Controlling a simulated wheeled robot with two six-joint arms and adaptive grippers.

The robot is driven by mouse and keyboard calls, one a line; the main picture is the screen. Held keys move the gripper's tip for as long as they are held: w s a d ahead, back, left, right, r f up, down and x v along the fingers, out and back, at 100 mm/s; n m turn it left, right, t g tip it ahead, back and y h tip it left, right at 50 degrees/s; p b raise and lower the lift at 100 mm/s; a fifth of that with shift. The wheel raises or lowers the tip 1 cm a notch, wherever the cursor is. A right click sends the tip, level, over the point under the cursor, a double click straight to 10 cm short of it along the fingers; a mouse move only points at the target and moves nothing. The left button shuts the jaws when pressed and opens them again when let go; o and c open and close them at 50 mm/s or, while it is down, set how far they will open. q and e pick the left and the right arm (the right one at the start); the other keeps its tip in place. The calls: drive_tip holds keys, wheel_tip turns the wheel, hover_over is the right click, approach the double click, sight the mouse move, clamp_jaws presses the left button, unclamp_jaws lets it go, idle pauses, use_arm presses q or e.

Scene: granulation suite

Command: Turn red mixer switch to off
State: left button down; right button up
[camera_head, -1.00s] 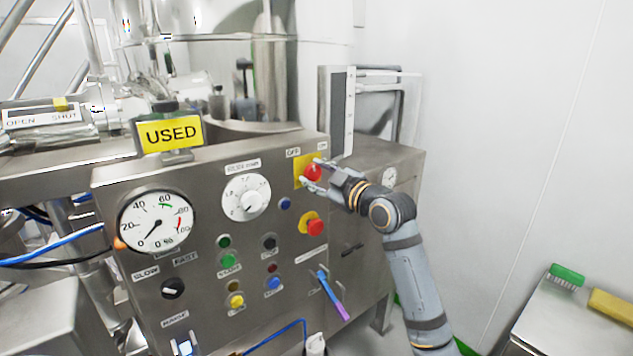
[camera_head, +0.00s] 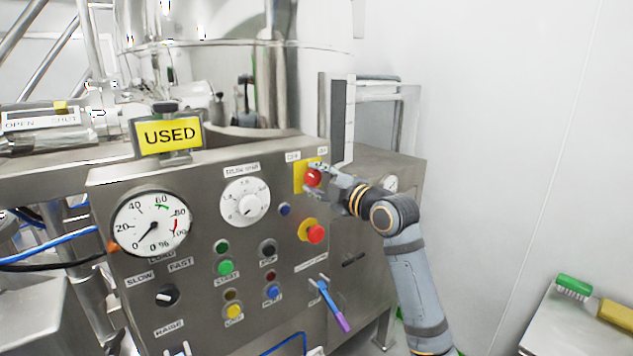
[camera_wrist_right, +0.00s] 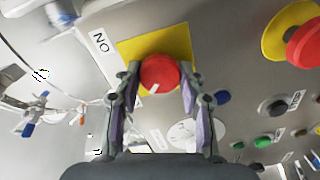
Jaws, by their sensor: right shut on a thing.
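The red mixer switch (camera_head: 313,177) is a round red knob on a yellow plate (camera_head: 299,178) at the upper right of the steel control panel. Labels stand above the plate, the left one reading OFF. In the right wrist view the red knob (camera_wrist_right: 159,74) has a white pointer mark at its lower edge, and an ON label (camera_wrist_right: 103,42) shows beside the plate. My right gripper (camera_head: 314,179) is shut on the knob, with one finger on each side in the wrist view (camera_wrist_right: 160,80). My left gripper is not in view.
Below the switch is a red emergency button (camera_head: 315,234) on a yellow base. A white dial (camera_head: 245,203), a round gauge (camera_head: 151,224), several push buttons and a blue-purple lever (camera_head: 328,303) share the panel. A brush (camera_head: 574,286) lies on a side table at right.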

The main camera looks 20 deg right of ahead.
idle(0.4)
drive_tip(key=o, duration=1.2)
drive_tip(key=shift+c, duration=0.2)
drive_tip(key=shift+s, duration=0.1)
drive_tip(key=v, duration=0.7)
drive_tip(key=shift+s, duration=0.1)
